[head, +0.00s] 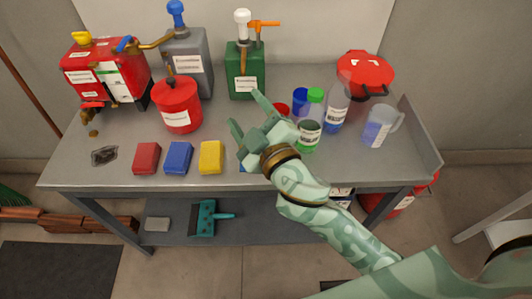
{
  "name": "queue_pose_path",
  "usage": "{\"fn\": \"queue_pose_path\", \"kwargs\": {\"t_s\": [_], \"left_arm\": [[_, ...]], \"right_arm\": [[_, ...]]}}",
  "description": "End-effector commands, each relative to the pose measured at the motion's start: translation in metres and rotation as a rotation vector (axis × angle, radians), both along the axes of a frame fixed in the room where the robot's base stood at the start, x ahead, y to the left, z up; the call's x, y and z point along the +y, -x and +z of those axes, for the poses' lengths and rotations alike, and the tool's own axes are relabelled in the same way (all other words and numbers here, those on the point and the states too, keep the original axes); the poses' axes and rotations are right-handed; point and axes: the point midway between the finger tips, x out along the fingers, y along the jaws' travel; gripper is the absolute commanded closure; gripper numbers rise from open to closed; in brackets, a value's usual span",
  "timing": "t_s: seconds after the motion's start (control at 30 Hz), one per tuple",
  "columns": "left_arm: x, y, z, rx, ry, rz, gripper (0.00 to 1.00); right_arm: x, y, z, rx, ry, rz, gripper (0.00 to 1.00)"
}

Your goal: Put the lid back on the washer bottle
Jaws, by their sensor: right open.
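My right gripper (246,110) is open above the middle of the table, with its fingers pointing left and nothing seen between them. I cannot tell which container is the washer bottle. A clear handled jug with blue liquid (378,126) stands further right. A blue round thing (300,101) and a partly hidden red one (281,109) are behind the green-capped bottle; either may be a lid. My left gripper is out of view.
Red (147,158), blue (179,157) and yellow (210,157) blocks lie along the front edge. A red round can (177,106), green canister (245,72), grey canister (190,65) and red container (105,72) stand left and behind. A red bucket (366,72) is back right.

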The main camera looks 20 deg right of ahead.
Motion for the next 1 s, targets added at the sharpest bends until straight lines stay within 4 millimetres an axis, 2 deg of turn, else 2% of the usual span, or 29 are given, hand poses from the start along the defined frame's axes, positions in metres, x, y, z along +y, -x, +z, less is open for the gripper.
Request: {"fn": "queue_pose_path", "kwargs": {"t_s": [0.03, 0.07, 0.1, 0.17, 0.2, 0.23, 0.27, 0.3, 0.37, 0.4, 0.43, 0.47, 0.5, 0.6, 0.7, 0.83, 1.0], "left_arm": [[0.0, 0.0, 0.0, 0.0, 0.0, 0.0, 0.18], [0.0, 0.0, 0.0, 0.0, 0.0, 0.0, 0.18], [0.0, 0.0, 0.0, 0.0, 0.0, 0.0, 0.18], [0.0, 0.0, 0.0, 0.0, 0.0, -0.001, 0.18], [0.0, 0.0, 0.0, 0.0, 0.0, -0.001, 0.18], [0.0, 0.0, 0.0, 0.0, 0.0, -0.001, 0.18], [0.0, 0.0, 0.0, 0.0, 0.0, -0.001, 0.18], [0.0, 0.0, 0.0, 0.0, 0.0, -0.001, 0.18], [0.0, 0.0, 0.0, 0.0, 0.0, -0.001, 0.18], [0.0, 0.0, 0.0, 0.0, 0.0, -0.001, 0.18], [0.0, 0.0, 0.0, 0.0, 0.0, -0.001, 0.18], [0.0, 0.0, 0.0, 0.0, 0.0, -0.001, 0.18], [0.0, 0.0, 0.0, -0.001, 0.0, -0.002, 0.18], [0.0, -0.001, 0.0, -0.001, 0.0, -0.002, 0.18], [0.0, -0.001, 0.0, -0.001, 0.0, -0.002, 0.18], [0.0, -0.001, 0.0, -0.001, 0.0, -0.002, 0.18], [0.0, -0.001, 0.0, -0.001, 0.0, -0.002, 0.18]], "right_arm": [[0.039, -0.007, 0.032, -0.143, 0.011, 0.136, 0.38], [0.067, -0.005, 0.051, -0.237, 0.024, 0.245, 0.38], [0.106, 0.003, 0.071, -0.357, 0.06, 0.41, 0.38], [0.159, 0.026, 0.084, -0.502, 0.156, 0.68, 0.38], [0.187, 0.042, 0.079, -0.563, 0.246, 0.866, 0.38], [0.203, 0.054, 0.068, -0.588, 0.33, 1.004, 0.38], [0.213, 0.063, 0.053, -0.593, 0.427, 1.137, 0.38], [0.216, 0.069, 0.027, -0.567, 0.573, 1.301, 0.38], [0.201, 0.063, -0.016, -0.45, 0.818, 1.502, 0.38], [0.178, 0.05, -0.042, -0.329, 0.986, 1.594, 0.38], [0.156, 0.037, -0.056, -0.221, 1.107, 1.636, 0.38], [0.13, 0.021, -0.067, -0.1, 1.22, 1.659, 0.38], [0.096, 0.001, -0.075, 0.062, 1.347, 1.659, 0.38], [0.025, -0.037, -0.072, 0.395, 1.547, 1.58, 0.38], [-0.023, -0.058, -0.059, 0.615, 1.637, 1.479, 0.38], [-0.051, -0.069, -0.047, 0.748, 1.676, 1.403, 0.38], [-0.055, -0.07, -0.046, 0.769, 1.68, 1.394, 0.38]]}}
